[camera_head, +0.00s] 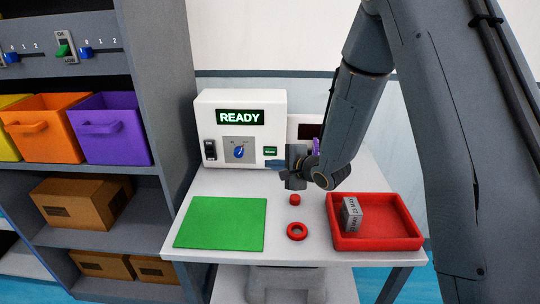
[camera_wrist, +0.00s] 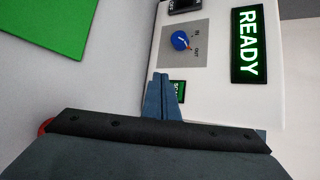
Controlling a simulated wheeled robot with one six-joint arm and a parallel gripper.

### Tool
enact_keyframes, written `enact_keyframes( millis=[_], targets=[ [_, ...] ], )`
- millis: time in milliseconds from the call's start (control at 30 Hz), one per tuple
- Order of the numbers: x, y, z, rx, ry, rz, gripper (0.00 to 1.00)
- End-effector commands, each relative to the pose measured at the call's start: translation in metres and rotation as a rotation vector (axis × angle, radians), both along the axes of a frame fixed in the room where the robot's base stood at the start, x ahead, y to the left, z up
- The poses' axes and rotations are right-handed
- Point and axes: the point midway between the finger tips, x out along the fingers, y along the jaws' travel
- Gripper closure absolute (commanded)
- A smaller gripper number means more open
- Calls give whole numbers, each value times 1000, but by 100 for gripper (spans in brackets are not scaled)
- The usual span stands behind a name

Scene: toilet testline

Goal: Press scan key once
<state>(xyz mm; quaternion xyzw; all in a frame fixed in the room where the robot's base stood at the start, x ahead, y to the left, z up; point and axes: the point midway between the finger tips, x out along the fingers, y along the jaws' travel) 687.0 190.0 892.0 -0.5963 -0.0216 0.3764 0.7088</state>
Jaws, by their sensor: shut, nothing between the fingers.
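The white machine (camera_head: 215,105) stands at the back of the table, with a lit READY display (camera_head: 240,117). The small green scan key (camera_head: 270,151) is at the lower right of its front. In the wrist view the key (camera_wrist: 179,87) is partly hidden by my fingers. My gripper (camera_head: 271,163) is shut and empty, with its fingertips just below the key in the head view. The fingers (camera_wrist: 160,77) also show in the wrist view, close to the machine's front. I cannot tell whether they touch it.
A blue knob (camera_head: 239,152) and a black switch (camera_head: 210,149) sit left of the key. A green mat (camera_head: 222,223), a red ring (camera_head: 297,231), a small red piece (camera_head: 295,199) and a red tray (camera_head: 385,240) holding a grey box (camera_head: 351,214) are on the table.

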Motion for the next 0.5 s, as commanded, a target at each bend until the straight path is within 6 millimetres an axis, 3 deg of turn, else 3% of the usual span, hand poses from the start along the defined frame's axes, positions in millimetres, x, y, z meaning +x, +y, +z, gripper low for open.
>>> enact_keyframes(
  millis=[233, 500],
  targets=[
    [28, -1, 0, -2, -1, 0, 100],
    [39, -2, 1, 0, -1, -1, 100]
  ],
)
